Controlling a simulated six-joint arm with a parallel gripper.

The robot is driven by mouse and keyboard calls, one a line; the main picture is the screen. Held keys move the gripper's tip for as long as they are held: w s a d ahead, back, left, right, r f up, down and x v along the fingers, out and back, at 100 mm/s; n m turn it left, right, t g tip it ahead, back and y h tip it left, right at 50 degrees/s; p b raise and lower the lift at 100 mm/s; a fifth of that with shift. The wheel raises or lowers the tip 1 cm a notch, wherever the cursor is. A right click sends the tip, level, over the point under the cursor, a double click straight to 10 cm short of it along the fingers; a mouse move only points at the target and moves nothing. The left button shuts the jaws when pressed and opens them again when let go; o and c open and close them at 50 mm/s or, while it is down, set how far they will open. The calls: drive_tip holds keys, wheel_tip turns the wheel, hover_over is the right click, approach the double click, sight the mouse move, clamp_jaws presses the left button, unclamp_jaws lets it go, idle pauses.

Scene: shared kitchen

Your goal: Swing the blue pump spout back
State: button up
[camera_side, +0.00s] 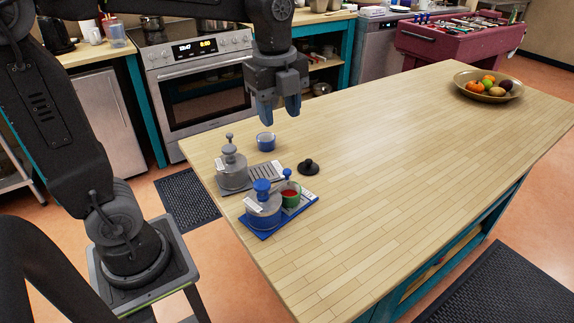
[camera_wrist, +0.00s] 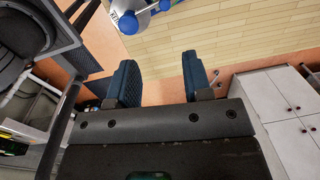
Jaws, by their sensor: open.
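The blue pump (camera_side: 264,214) is a squat grey-and-blue pot with a blue knob on top, standing on a blue tray (camera_side: 281,223). A smaller blue knob (camera_side: 287,174) shows above a green cup (camera_side: 291,198) with red contents at the pump's right; I cannot tell whether this knob is on the spout. My gripper (camera_side: 279,113) is open and empty, pointing down, well above the table and behind the pump. In the wrist view my gripper (camera_wrist: 160,80) has its fingers apart, and the blue pump parts (camera_wrist: 128,22) show at the top edge, partly cut off.
A grey pump (camera_side: 233,171) on a grey tray (camera_side: 268,172) stands just behind the blue one. A blue-and-white cup (camera_side: 266,142) and a black knobbed lid (camera_side: 308,167) stand nearby. A fruit bowl (camera_side: 461,87) is far right. The wooden table (camera_side: 400,180) is otherwise clear.

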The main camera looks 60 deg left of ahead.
sight(287, 170)
drive_tip(key=f+m, duration=0.1)
drive_tip(key=f, duration=0.3)
drive_tip(key=w+f+m, duration=0.1)
drive_tip(key=f, duration=0.4)
drive_tip(key=w+f+m, duration=0.1)
drive_tip(key=f, duration=0.4)
drive_tip(key=shift+a+g, duration=0.2)
drive_tip(key=shift+g, duration=0.2)
clamp_jaws()
